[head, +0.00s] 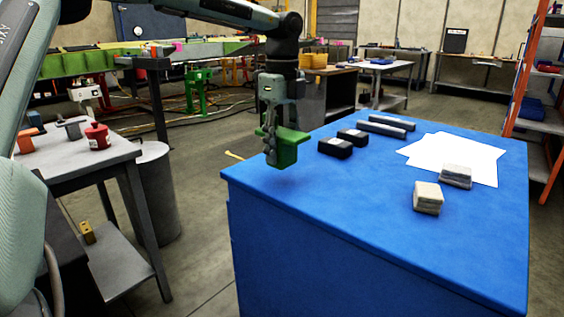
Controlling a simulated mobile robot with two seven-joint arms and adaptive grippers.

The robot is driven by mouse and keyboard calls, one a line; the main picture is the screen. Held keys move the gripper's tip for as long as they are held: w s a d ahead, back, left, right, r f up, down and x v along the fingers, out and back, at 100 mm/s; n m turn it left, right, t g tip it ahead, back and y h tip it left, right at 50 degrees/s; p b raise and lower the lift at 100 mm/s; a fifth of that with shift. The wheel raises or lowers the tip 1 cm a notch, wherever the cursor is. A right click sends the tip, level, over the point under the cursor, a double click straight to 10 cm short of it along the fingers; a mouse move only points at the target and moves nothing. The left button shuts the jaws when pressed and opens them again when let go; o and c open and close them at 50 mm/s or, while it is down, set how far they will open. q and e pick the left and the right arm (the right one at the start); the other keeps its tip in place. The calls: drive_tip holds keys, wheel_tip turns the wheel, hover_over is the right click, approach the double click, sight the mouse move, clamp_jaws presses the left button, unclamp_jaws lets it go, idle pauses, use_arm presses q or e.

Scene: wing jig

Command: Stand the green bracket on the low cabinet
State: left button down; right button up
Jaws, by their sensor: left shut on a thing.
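The low cabinet (330,215) is blue and fills the right middle of the head view. The green bracket (288,146) hangs from my left gripper (272,128), which points down and is shut on it. The bracket is over the cabinet's far left part, with a soft shadow on the top below it. It seems a little above the top, but I cannot tell the exact gap. The fingers hide part of the bracket. My right gripper is not in view.
Dark blocks (335,147) and grey bars (388,128) lie right of the bracket. White paper sheets (450,155) and two pale blocks (428,198) are further right. The cabinet's front left top is clear.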

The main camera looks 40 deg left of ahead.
sight(282, 162)
use_arm(q)
wheel_tip(282, 162, down, 4)
drive_tip(key=shift+r+p, duration=0.25)
drive_tip(key=shift+p, duration=0.05)
drive_tip(key=shift+f, duration=0.15)
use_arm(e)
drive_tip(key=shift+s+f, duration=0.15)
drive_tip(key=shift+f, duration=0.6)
use_arm(q)
drive_tip(key=shift+f, duration=0.1)
drive_tip(key=c, duration=1.1)
unclamp_jaws()
drive_tip(key=shift+o, duration=1.8)
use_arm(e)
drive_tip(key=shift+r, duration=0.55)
